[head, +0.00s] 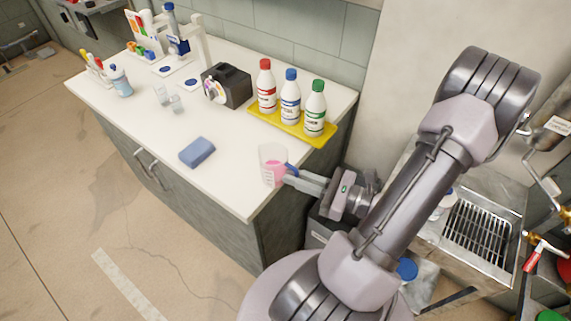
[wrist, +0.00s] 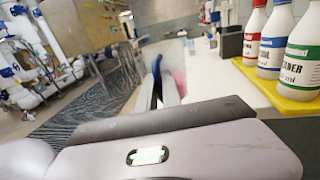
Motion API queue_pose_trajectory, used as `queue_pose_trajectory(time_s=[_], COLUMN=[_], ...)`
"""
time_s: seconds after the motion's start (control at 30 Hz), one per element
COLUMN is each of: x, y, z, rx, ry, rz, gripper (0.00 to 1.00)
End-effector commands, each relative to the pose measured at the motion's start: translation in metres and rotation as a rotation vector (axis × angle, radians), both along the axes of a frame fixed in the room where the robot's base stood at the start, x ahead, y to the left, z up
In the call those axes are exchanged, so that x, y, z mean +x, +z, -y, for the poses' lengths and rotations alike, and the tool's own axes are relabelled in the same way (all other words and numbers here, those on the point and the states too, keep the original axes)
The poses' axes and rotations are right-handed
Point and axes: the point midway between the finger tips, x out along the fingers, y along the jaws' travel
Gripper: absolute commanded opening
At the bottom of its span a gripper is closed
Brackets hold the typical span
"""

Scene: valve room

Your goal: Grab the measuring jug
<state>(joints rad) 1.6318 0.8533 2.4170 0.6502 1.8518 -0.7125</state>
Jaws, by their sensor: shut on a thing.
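The measuring jug (head: 272,166) is clear, with pink liquid in its lower part and a blue handle on its right side. It is upright at the front right corner of the white counter (head: 225,168). My gripper (head: 292,172) reaches in from the right and is shut on the jug's blue handle. In the wrist view the jug (wrist: 177,72) is blurred and partly hidden behind my gripper (wrist: 165,92). I cannot tell whether the jug's base touches the counter.
A yellow tray (head: 262,121) with red-, blue- and green-capped bottles stands behind the jug. A blue sponge (head: 197,152) lies to its left. A black box (head: 227,86) and small clear beakers (head: 168,99) are farther back. A metal sink (head: 474,234) is at right.

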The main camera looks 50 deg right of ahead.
Motion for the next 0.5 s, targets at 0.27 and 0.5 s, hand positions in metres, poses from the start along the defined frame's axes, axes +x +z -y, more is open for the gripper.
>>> queue_pose_trajectory(time_s=[0.27,0.5], x=[-0.019,-0.024], y=[0.002,0.002], z=[-0.003,-0.004], rx=[0.0,0.0], ry=[-0.002,-0.001], rz=[0.0,0.0], gripper=[0.0,0.0])
